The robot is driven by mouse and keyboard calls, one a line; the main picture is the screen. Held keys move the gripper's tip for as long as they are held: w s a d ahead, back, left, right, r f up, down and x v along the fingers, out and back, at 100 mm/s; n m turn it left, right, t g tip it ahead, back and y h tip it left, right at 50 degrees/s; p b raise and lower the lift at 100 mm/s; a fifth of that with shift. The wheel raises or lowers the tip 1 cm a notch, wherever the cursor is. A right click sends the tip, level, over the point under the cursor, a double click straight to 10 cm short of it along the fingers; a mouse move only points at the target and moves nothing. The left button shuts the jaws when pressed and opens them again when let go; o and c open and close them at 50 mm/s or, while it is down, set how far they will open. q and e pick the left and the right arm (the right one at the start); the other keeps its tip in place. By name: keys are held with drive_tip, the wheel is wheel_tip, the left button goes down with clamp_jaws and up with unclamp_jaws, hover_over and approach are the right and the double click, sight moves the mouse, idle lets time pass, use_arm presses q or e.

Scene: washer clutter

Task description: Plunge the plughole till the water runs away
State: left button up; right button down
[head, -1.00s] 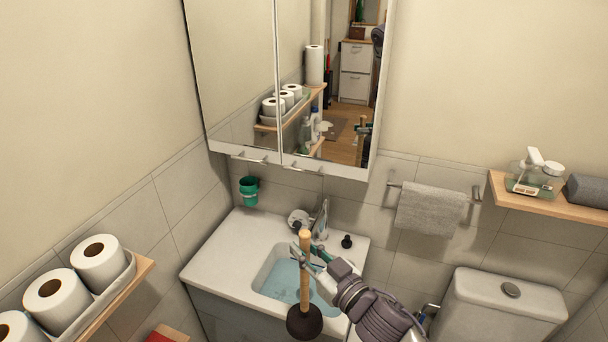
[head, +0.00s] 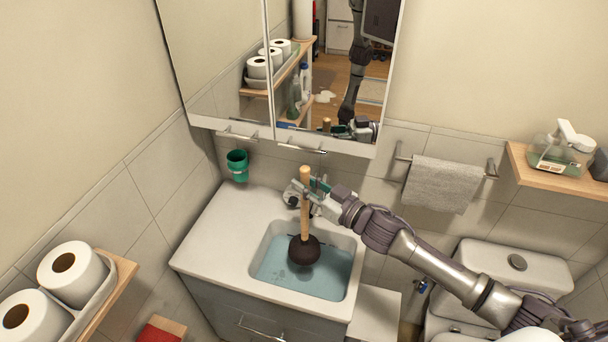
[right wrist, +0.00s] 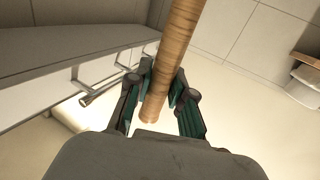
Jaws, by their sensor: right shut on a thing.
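A plunger with a wooden handle (head: 305,190) and a dark rubber cup (head: 304,250) stands upright over the sink basin (head: 350,287). Bluish water (head: 280,272) lies in the basin. The cup appears over the water; I cannot tell whether it touches it. The plughole is hidden. My right gripper (head: 312,192) is shut on the handle near its upper end. In the right wrist view my right gripper's fingers (right wrist: 160,95) lie on both sides of the handle (right wrist: 176,50). My left gripper is not in view.
The tap (head: 296,195) is behind the plunger, partly hidden. A mirror cabinet (head: 230,120) hangs above the sink. A green cup (head: 237,165) is on the wall. A shelf with paper rolls (head: 72,272) is at left. The toilet (head: 505,262) and towel (head: 443,184) are at right.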

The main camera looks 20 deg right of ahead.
hover_over(304, 220)
drive_tip(key=w, duration=0.2)
drive_tip(key=f, duration=0.4)
drive_tip(key=shift+d+f, duration=0.15)
drive_tip(key=shift+d, duration=0.15)
drive_tip(key=f+b, duration=0.1)
drive_tip(key=b, duration=0.1)
drive_tip(key=shift+s+f+b, duration=0.25)
drive_tip(key=shift+f+b, duration=0.05)
drive_tip(key=shift+f, duration=0.1)
drive_tip(key=shift+f+b, duration=0.35)
drive_tip(key=shift+b, duration=0.05)
wheel_tip(304, 220, down, 3)
drive_tip(key=shift+w+r+b, duration=0.15)
drive_tip(key=shift+b, duration=1.05)
use_arm(q)
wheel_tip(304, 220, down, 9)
drive_tip(key=b, duration=0.3)
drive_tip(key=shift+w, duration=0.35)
use_arm(e)
drive_tip(key=shift+f, duration=1.65)
use_arm(q)
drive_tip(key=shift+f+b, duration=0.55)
drive_tip(key=shift+b, duration=0.05)
use_arm(e)
drive_tip(key=shift+s+f, duration=0.2)
drive_tip(key=shift+f, duration=0.65)
